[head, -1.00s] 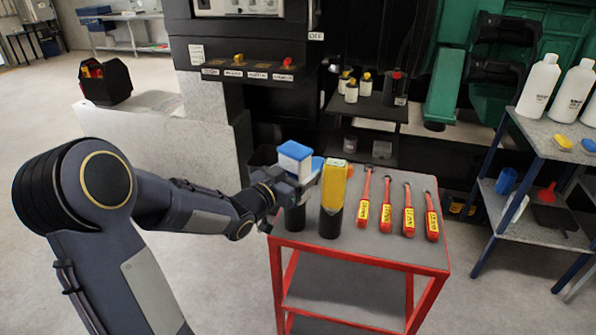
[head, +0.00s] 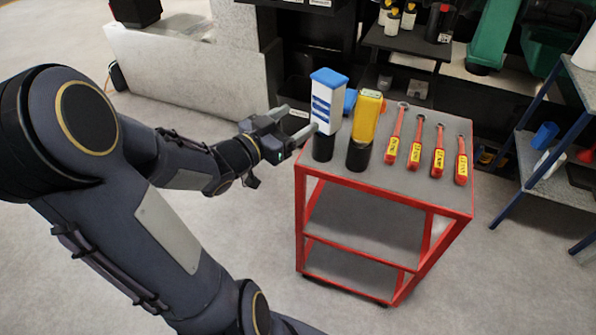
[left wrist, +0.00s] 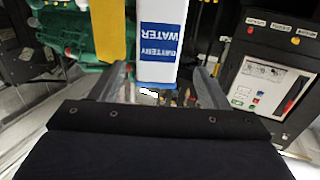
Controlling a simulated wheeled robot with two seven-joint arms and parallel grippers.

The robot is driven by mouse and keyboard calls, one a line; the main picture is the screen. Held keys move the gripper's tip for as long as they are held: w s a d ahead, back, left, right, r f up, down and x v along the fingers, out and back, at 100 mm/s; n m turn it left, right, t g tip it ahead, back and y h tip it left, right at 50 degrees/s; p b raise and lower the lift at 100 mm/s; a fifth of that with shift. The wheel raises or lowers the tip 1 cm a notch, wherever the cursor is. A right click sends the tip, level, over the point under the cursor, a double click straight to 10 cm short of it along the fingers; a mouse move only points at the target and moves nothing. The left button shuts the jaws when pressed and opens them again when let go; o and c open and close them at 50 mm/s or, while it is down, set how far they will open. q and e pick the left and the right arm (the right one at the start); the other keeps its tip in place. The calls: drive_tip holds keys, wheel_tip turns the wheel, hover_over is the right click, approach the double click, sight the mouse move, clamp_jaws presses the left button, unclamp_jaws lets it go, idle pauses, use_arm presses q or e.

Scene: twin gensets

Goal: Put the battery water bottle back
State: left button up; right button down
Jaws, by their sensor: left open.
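The battery water bottle (head: 326,108) is white with a blue cap and blue label. It stands upright in a black round holder (head: 323,146) at the left end of the red cart (head: 420,195). My left gripper (head: 292,124) is open, just left of the bottle, and seems clear of it. In the left wrist view the bottle (left wrist: 158,45) shows upside down, ahead of and between the open fingers (left wrist: 165,86). My right gripper is not in view.
A yellow bottle (head: 366,117) stands in a second black holder (head: 359,154) close on the right. Several red-handled tools (head: 415,152) lie further right on the cart top. A blue object (head: 350,100) shows partly behind the bottles. Floor left of the cart is clear.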

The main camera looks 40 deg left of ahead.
use_arm(q)
drive_tip(key=s+d+f+n+g, duration=0.1)
drive_tip(key=s+d+f+g, duration=0.2)
drive_tip(key=s+d+g, duration=0.3)
drive_tip(key=s+d+f+n+g+h, duration=0.1)
drive_tip(key=s+d+g, duration=0.5)
drive_tip(key=s, duration=0.6)
drive_tip(key=shift+s+d+f+n, duration=0.2)
drive_tip(key=shift+d+f+n, duration=0.4)
drive_tip(key=shift+d+f, duration=0.4)
drive_tip(key=shift+r, duration=0.15)
